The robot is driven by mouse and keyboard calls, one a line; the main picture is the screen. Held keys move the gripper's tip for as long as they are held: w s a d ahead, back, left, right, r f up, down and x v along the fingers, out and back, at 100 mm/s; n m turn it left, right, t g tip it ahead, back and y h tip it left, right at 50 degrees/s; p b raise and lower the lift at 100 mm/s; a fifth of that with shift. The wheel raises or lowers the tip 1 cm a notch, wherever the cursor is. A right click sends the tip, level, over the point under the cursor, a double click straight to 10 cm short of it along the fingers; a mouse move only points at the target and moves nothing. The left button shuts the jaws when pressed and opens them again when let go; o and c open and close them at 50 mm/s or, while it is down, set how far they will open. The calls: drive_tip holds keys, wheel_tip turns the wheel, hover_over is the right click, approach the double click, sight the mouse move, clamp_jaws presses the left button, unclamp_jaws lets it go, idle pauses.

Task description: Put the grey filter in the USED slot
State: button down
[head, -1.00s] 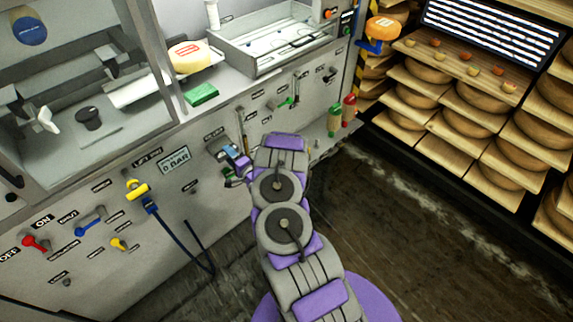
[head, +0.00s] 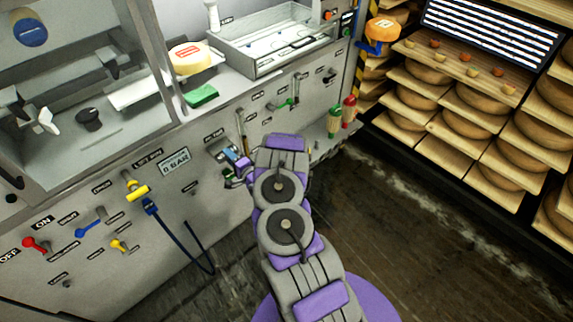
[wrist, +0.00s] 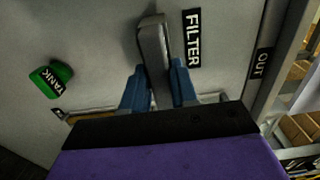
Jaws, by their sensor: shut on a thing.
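A grey bar-shaped piece, apparently the grey filter (wrist: 153,45), stands out from the grey panel beside the FILTER label (wrist: 193,38) in the wrist view. My gripper (wrist: 159,76) has its blue fingers on either side of this piece and is shut on it. In the head view, my gripper (head: 236,164) is at the machine front, and the grey piece (head: 220,148) shows just beyond it, partly hidden. Whether the piece is seated in the panel or free of it I cannot tell. I cannot make out a USED label or slot in either view.
A green TANK knob (wrist: 51,79) and an OUT label (wrist: 262,63) flank the gripper in the wrist view. Green (head: 334,121) and red (head: 349,109) items stand on a small ledge at right. A blue hose (head: 178,235) hangs at left. Cheese shelves (head: 470,100) stand at right.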

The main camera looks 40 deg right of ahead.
drive_tip(key=shift+s, duration=0.2)
drive_tip(key=shift+s+p, duration=0.35)
drive_tip(key=shift+p, duration=0.15)
drive_tip(key=shift+s+p, duration=1.6)
drive_tip(key=shift+s, duration=0.2)
drive_tip(key=shift+s+d+p, duration=0.1)
drive_tip(key=shift+s+p, duration=0.5)
drive_tip(key=shift+s, duration=0.1)
drive_tip(key=shift+s+p, duration=0.9)
drive_tip(key=shift+s, duration=0.05)
drive_tip(key=shift+s, duration=0.15)
drive_tip(key=s+p, duration=0.2)
drive_tip(key=p, duration=0.1)
drive_tip(key=shift+s+d, duration=0.1)
drive_tip(key=shift+s, duration=0.25)
